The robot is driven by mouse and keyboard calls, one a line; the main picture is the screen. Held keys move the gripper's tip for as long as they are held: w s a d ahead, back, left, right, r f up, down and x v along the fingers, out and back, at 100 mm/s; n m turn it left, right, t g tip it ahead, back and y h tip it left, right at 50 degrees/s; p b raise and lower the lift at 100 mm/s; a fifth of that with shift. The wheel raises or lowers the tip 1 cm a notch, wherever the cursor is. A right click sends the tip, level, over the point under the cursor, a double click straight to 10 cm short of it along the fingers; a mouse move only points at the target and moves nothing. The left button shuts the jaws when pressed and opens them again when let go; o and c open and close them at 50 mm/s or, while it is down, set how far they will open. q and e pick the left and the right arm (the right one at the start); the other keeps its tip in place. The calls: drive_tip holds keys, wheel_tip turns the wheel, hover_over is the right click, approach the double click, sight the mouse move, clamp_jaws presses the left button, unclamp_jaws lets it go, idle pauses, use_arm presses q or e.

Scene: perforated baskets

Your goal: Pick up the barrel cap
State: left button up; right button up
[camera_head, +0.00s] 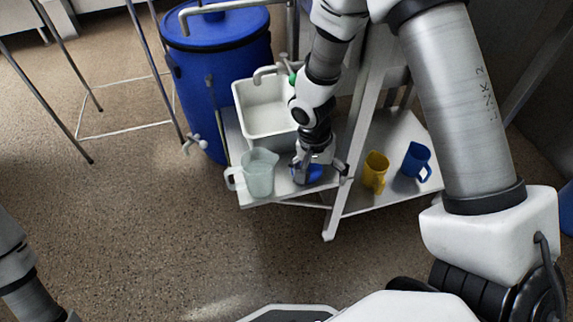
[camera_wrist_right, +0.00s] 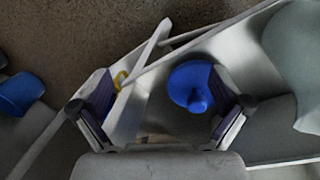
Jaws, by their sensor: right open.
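The barrel cap, a small blue round cap with a raised knob, lies on the metal shelf (camera_head: 262,199); in the head view the cap (camera_head: 314,173) is partly hidden by my right gripper. In the right wrist view the cap (camera_wrist_right: 190,86) shows between the two fingers, nearer the right one. My right gripper (camera_head: 320,168) is open above the cap, pointing down; in the wrist view (camera_wrist_right: 168,100) its fingers stand wide apart with nothing held. Only part of my left arm shows at the lower left of the head view, and its gripper is out of view.
A clear jug (camera_head: 258,174) stands close to the left of the cap. A white basin (camera_head: 265,108) and a large blue barrel (camera_head: 205,75) are behind. A yellow mug (camera_head: 375,170) and a blue mug (camera_head: 416,160) stand on the right shelf, past a slanted metal leg (camera_head: 345,185).

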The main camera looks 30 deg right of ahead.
drive_tip(key=w+r, duration=0.1)
drive_tip(key=w, duration=0.1)
drive_tip(key=w+r+t+b, duration=0.2)
drive_tip(key=w+r, duration=0.1)
drive_tip(key=shift+w+a, duration=0.1)
drive_tip(key=shift+w, duration=0.25)
drive_tip(key=f+b, duration=0.1)
drive_tip(key=f, duration=0.1)
drive_tip(key=f+b, duration=0.2)
drive_tip(key=f, duration=0.1)
drive_tip(key=f+b, duration=0.1)
drive_tip(key=f, duration=0.1)
drive_tip(key=shift+w+d+f+b, duration=0.2)
drive_tip(key=shift+d+f+b, duration=0.1)
drive_tip(key=shift+b, duration=0.05)
drive_tip(key=shift+r, duration=0.1)
drive_tip(key=shift+c, duration=1.1)
use_arm(q)
wheel_tip(320, 180, down, 8)
drive_tip(key=shift+f, duration=0.15)
use_arm(e)
drive_tip(key=c, duration=0.8)
